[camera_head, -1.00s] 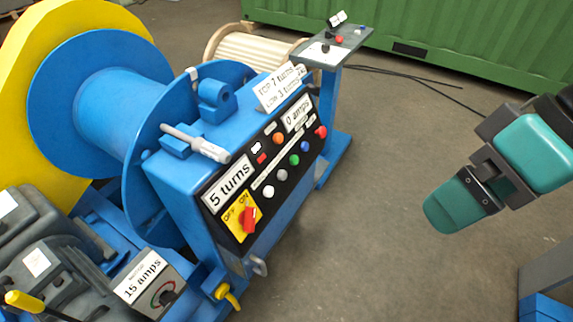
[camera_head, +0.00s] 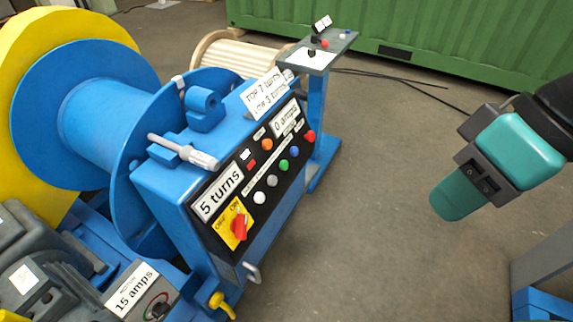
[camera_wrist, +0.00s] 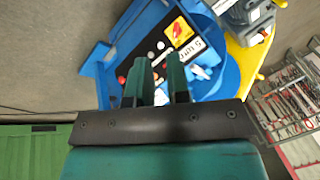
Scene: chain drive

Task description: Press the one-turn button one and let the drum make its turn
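The blue console has a black panel (camera_head: 262,222) with a row of white (camera_head: 260,197), grey (camera_head: 272,181), green (camera_head: 284,165), blue (camera_head: 294,152) and red (camera_head: 310,136) buttons. An orange one (camera_head: 267,144) sits above the row. The small labels are unreadable, so I cannot tell which is button one. The displays read "5 turns" (camera_head: 217,193) and "0 amps" (camera_head: 286,118). The blue drum (camera_head: 95,115) stands behind the console. My gripper (camera_head: 455,200) is right of the panel, clear of it. In the wrist view its fingers (camera_wrist: 158,75) are apart and empty, partly covering the panel (camera_wrist: 148,50).
A red switch (camera_head: 239,226) sits on a yellow OFF/ON plate. A sign (camera_head: 265,93) and a grey-handled part (camera_head: 185,150) are on the console top. A blue pedestal (camera_head: 321,110) with small controls stands behind. A green container (camera_head: 430,40) is at the back. Floor right of the console is clear.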

